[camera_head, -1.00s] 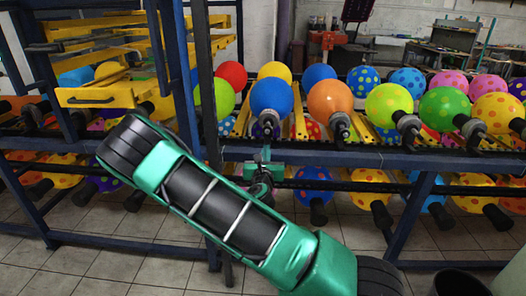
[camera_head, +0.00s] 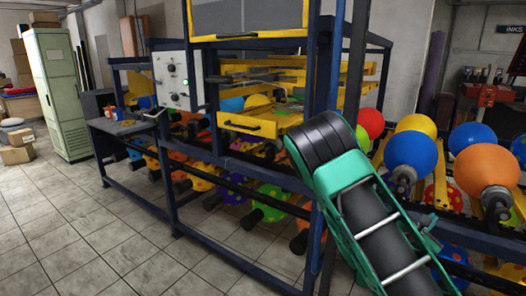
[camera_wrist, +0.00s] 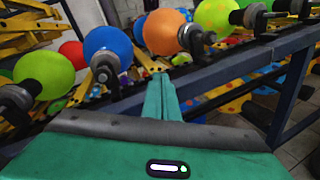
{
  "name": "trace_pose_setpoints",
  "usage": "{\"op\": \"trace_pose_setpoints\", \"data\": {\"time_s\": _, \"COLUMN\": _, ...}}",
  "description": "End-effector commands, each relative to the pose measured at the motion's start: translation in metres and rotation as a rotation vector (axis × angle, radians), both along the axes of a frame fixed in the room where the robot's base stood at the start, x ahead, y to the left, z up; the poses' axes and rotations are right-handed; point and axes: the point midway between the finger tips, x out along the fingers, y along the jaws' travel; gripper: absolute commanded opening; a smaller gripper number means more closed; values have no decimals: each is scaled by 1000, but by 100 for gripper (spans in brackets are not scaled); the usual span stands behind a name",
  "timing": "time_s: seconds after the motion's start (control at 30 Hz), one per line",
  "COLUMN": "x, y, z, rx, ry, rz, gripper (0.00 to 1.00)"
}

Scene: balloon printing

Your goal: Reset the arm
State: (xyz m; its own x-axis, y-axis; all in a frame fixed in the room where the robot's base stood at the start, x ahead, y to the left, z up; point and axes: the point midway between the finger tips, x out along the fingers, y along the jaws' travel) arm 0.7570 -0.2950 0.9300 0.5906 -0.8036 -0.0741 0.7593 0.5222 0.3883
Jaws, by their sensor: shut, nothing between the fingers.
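My arm, green and black, rises from the lower right in the head view and bends in front of the machine. My gripper (camera_wrist: 161,84) shows in the wrist view with its green fingers together and nothing between them. It points toward the machine's dark blue rail (camera_wrist: 225,85), close to it in the picture; I cannot tell whether they touch. A blue balloon (camera_wrist: 108,50) and an orange balloon (camera_wrist: 168,32) sit on holders beyond the fingers. In the head view my gripper is hidden behind my arm or out of frame.
The printing machine's dark blue frame (camera_head: 235,262) runs across the head view, with a yellow tray (camera_head: 252,126) and a control box (camera_head: 172,80). A green cabinet (camera_head: 58,95) and cardboard boxes (camera_head: 16,148) stand at the left. The tiled floor (camera_head: 85,230) at the left is clear.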

Motion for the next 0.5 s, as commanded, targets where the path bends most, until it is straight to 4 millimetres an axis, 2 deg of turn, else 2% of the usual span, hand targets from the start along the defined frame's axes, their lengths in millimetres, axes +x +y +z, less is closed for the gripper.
{"op": "trace_pose_setpoints", "data": {"time_s": 0.03, "x": -16, "y": -16, "z": 1, "rx": 82, "ry": -57, "rz": -77, "gripper": 0}}
{"op": "trace_pose_setpoints", "data": {"time_s": 0.1, "x": -39, "y": -34, "z": -2, "rx": 190, "ry": -132, "rz": -184, "gripper": 0}}
{"op": "trace_pose_setpoints", "data": {"time_s": 0.2, "x": -72, "y": -53, "z": -9, "rx": 341, "ry": -237, "rz": -336, "gripper": 0}}
{"op": "trace_pose_setpoints", "data": {"time_s": 0.33, "x": -113, "y": -65, "z": -20, "rx": 525, "ry": -367, "rz": -528, "gripper": 0}}
{"op": "trace_pose_setpoints", "data": {"time_s": 0.5, "x": -160, "y": -62, "z": -33, "rx": 749, "ry": -522, "rz": -770, "gripper": 0}}
